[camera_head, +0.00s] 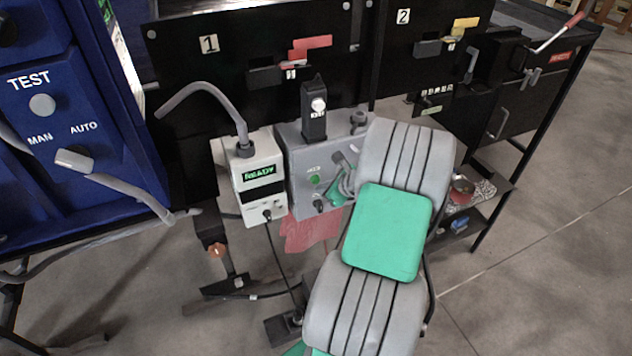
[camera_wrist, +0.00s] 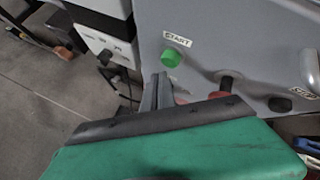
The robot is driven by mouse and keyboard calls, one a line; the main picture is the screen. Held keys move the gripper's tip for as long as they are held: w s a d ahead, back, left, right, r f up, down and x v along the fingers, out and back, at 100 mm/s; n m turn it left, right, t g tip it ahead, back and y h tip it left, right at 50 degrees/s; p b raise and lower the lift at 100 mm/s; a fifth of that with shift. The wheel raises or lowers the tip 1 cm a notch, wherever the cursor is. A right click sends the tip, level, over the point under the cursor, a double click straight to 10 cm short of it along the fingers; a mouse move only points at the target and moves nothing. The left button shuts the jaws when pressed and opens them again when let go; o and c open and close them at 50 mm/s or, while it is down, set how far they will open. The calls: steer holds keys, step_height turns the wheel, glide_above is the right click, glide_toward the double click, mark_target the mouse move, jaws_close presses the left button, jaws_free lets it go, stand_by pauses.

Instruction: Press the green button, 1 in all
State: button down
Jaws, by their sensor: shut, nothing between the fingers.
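The green button (camera_head: 314,179) is on the front of a grey box (camera_head: 290,150), below a small label. In the wrist view the green button (camera_wrist: 172,57) stands out from the grey panel under a label reading START. My gripper (camera_wrist: 157,80) is shut and empty, its grey fingertips showing just below and left of the button in the picture. I cannot tell whether they touch it. In the head view my gripper (camera_head: 345,178) is to the right of the button, partly hidden by my own arm.
A white box (camera_head: 257,178) with a READY display stands left of the grey box. A blue TEST panel (camera_head: 60,110) is at far left. Grey floor is open at right.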

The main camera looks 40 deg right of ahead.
stand_by(0.4)
steer(key=shift+w+d, duration=0.1)
steer(key=shift+w, duration=0.3)
steer(key=shift+w+d, duration=0.15)
steer(key=shift+w, duration=0.35)
stand_by(0.5)
steer(key=shift+s+a+p, duration=0.3)
steer(key=shift+s+p, duration=0.4)
steer(key=shift+s, duration=0.2)
steer(key=shift+s, duration=0.1)
steer(key=s+p, duration=0.1)
steer(key=s, duration=0.1)
steer(key=s+a+p, duration=0.1)
steer(key=s, duration=0.1)
steer(key=shift+s+a, duration=0.15)
steer(key=shift+s, duration=0.15)
stand_by(0.5)
